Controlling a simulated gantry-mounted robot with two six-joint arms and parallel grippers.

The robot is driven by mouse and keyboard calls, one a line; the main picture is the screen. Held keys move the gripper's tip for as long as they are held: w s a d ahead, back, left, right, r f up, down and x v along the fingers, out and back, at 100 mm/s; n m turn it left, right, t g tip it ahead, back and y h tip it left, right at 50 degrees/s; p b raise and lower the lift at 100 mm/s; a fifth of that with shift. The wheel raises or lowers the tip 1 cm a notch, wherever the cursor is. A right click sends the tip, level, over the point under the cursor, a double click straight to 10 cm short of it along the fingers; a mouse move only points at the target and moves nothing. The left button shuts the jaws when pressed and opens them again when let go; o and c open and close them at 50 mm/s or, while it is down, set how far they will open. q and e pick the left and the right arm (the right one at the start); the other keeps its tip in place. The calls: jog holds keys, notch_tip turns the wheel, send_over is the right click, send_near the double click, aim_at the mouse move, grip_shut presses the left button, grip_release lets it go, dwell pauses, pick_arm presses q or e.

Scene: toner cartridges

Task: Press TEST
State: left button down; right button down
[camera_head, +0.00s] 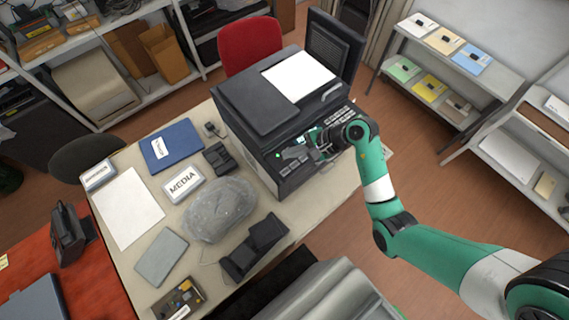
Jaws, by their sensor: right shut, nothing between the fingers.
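The black printer (250,110) stands on the beige table, with a white sheet on its lid. Its control panel is on the front side, where a small green light (278,155) shows. I cannot tell whether the tips touch the panel. The TEST button cannot be made out; the gripper and wrist hide part of the panel. My left gripper is not in view.
On the table (180,223) lie a blue folder (171,144), a white MEDIA box (183,184), a grey plastic bag (218,208) and black cartridge-like parts (255,246). A red chair (250,44) stands behind the printer. Shelves with coloured packs (446,40) stand at right.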

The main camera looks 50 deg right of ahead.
aim_at(289, 171)
jog(key=shift+f, duration=0.1)
notch_tip(289, 171, down, 8)
jog(key=b, duration=0.7)
jog(key=shift+b, duration=0.3)
jog(key=shift+f, duration=0.3)
dwell(1.1)
jog(key=shift+f+b, duration=0.4)
jog(key=shift+f, duration=0.4)
dwell(0.4)
dwell(0.3)
jog(key=shift+r+p, duration=0.6)
jog(key=shift+r, duration=0.2)
